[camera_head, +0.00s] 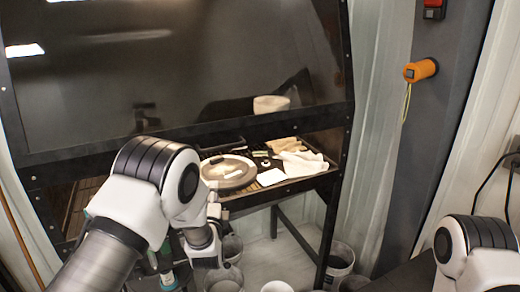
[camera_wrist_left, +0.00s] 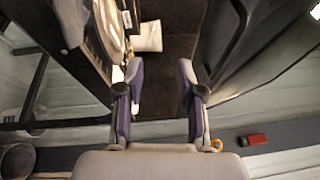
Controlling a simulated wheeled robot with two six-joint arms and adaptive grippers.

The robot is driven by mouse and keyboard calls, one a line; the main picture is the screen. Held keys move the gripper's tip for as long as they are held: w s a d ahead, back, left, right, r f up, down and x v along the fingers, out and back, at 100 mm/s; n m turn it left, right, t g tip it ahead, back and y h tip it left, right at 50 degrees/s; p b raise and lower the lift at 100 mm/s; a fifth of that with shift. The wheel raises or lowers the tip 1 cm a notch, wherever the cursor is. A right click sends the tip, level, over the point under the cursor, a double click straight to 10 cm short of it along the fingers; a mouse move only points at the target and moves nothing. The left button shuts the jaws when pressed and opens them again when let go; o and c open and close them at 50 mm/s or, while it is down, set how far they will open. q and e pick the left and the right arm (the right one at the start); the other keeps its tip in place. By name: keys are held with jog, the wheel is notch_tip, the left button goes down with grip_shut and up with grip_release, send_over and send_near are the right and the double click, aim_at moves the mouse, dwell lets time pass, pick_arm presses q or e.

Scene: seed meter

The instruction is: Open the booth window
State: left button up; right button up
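The booth window (camera_head: 180,70) is a dark glossy panel in a black frame at the upper left of the head view. Its lower edge stands above the booth's table, leaving a gap between them. In the left wrist view a dark panel with a black frame (camera_wrist_left: 218,65), which looks like the window, lies right of the fingers. My left gripper (camera_wrist_left: 160,78) is open and empty, its fingers apart on either side of the gap. In the head view my left arm hides most of it, so I cannot tell if it touches the frame. My right gripper is out of view.
Inside, a round plate (camera_head: 230,173) and a white cloth (camera_head: 303,163) lie on the dark table. Buckets (camera_head: 340,262) stand below. A grey post (camera_head: 428,130) at the right carries an orange knob (camera_head: 420,70) and a red box (camera_head: 433,9).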

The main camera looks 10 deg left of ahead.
pick_arm(q)
jog(key=t+p, duration=0.1)
jog(key=p, duration=0.1)
send_near(220, 148)
jog(key=w, duration=0.5)
jog(key=s+a+r, duration=0.1)
jog(key=p+x, duration=0.1)
jog(key=x, duration=0.1)
jog(key=p+x, duration=0.1)
jog(key=x, duration=0.1)
jog(key=f+p+x, duration=0.1)
jog(key=x, duration=0.1)
jog(key=shift+w+d, duration=0.3)
jog(key=shift+w, duration=0.05)
jog(key=shift+w+a, duration=0.1)
jog(key=shift+w, duration=0.1)
jog(key=shift+s+a+r, duration=0.2)
jog(key=shift+s+r, duration=0.05)
jog(key=shift+s, duration=0.3)
jog(key=c, duration=0.3)
grip_shut()
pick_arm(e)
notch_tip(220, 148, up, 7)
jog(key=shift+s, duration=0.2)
